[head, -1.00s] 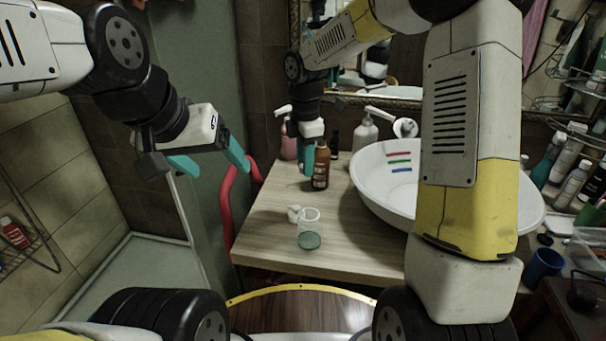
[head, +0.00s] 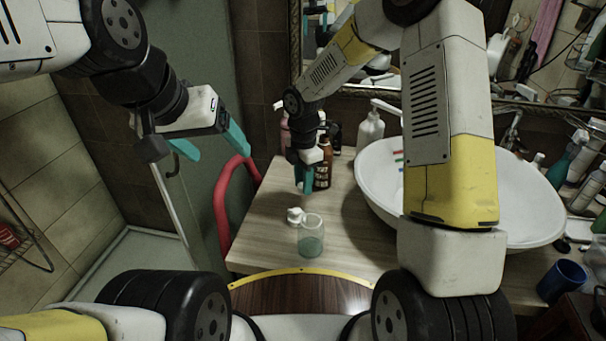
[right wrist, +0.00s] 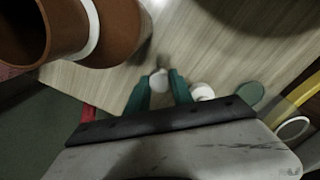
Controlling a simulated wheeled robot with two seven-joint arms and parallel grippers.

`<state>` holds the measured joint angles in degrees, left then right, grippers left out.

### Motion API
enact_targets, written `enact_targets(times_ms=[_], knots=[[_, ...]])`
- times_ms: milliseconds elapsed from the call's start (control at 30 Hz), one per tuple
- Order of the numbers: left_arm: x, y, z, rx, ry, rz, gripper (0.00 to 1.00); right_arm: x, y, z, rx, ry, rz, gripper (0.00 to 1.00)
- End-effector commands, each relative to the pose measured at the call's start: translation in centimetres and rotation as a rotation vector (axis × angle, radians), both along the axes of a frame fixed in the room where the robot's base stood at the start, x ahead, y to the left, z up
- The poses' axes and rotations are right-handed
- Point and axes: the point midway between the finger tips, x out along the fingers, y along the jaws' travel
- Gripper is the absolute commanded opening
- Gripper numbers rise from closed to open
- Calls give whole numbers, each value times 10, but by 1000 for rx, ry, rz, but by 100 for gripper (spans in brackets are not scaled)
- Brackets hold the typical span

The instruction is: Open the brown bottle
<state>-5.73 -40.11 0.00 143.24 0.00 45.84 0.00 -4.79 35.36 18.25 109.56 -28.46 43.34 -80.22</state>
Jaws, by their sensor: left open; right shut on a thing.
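The brown bottle (head: 323,165) stands upright on the wooden counter, with a pale-lettered label. It also looms at the upper left of the right wrist view (right wrist: 110,35), where its dark round top looks open. My right gripper (head: 304,187) is beside the bottle, to its left and nearer me. In the right wrist view its teal fingers are shut on a small white cap (right wrist: 158,81), apart from the bottle. The fingers hide most of the cap from the head view. My left gripper (head: 210,145) is open and empty in the air, left of the counter.
A clear glass jar (head: 311,237) and a small white object (head: 295,215) stand at the counter's front. A white basin (head: 380,190) is at the right, with a white pump bottle (head: 370,130) behind. A red curved rail (head: 224,205) borders the left edge.

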Motion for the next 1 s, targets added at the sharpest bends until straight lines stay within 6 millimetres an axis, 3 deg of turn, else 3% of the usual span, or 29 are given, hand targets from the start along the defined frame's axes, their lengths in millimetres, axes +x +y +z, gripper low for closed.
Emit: enact_targets(times_ms=[200,533,567,667,1000], knots=[[0,0,0,0,0,0,76,-1,0,-29,-1,3,0,0],[0,0,0,0,0,0,76,0,0,-32,0,1,0,0],[0,0,0,0,0,0,76,0,0,-32,0,0,0,30],[0,0,0,0,0,0,76,0,0,-32,0,0,0,49],[0,0,0,0,0,0,76,0,0,-30,0,0,0,50]])
